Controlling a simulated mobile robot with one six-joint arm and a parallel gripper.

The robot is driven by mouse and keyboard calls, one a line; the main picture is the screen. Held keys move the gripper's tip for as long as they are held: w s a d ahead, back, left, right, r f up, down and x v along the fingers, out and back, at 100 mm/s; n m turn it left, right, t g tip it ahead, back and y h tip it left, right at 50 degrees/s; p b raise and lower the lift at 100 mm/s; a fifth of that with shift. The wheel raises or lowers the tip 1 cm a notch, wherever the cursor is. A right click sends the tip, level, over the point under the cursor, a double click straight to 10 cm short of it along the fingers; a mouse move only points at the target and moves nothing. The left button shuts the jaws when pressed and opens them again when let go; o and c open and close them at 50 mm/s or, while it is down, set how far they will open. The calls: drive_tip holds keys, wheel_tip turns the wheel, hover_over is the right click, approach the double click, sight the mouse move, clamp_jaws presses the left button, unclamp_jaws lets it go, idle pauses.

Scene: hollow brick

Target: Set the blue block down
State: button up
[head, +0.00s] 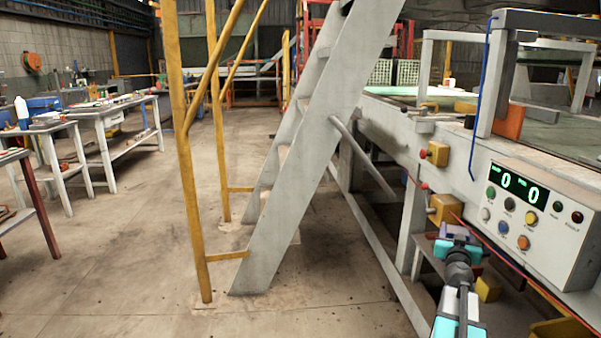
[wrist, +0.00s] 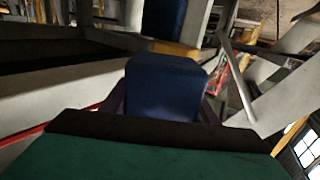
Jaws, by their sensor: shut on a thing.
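The blue block (wrist: 165,88) sits between the two dark fingers of my gripper (wrist: 162,104) in the wrist view. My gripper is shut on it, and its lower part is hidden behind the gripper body. In the head view my gripper (head: 459,244) is at the lower right, in front of the grey machine frame and below the control panel. The block cannot be told clearly from the gripper there. I cannot tell from these views whether the block touches any surface.
A control panel (head: 532,215) with buttons juts out close to the right of my arm. A grey stair (head: 310,140) with yellow rails (head: 182,130) stands left of the machine. Workbenches (head: 105,115) line the left. The floor (head: 120,250) between is clear.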

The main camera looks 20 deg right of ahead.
drive_tip(key=w+a+f+n+t+y, duration=0.1)
drive_tip(key=w+a+n+t+y, duration=0.35)
drive_tip(key=a, duration=1.05)
drive_tip(key=w+a+f+n+t+y, duration=0.1)
drive_tip(key=w+a+n+y, duration=0.6)
drive_tip(key=a, duration=0.8)
drive_tip(key=s+a+n+g+y, duration=0.25)
drive_tip(key=a+y, duration=0.25)
drive_tip(key=a, duration=0.6)
drive_tip(key=s+a+n+g+y, duration=0.25)
drive_tip(key=a+y, duration=0.35)
drive_tip(key=a, duration=0.4)
drive_tip(key=s+a+n+g+y, duration=0.25)
drive_tip(key=a+y, duration=0.25)
drive_tip(key=a, duration=0.6)
wheel_tip(320, 180, up, 12)
drive_tip(key=p, duration=2.1)
drive_tip(key=shift+w+d+r, duration=0.15)
drive_tip(key=shift+w+r, duration=0.05)
drive_tip(key=shift+w, duration=0.25)
drive_tip(key=shift+n, duration=0.3)
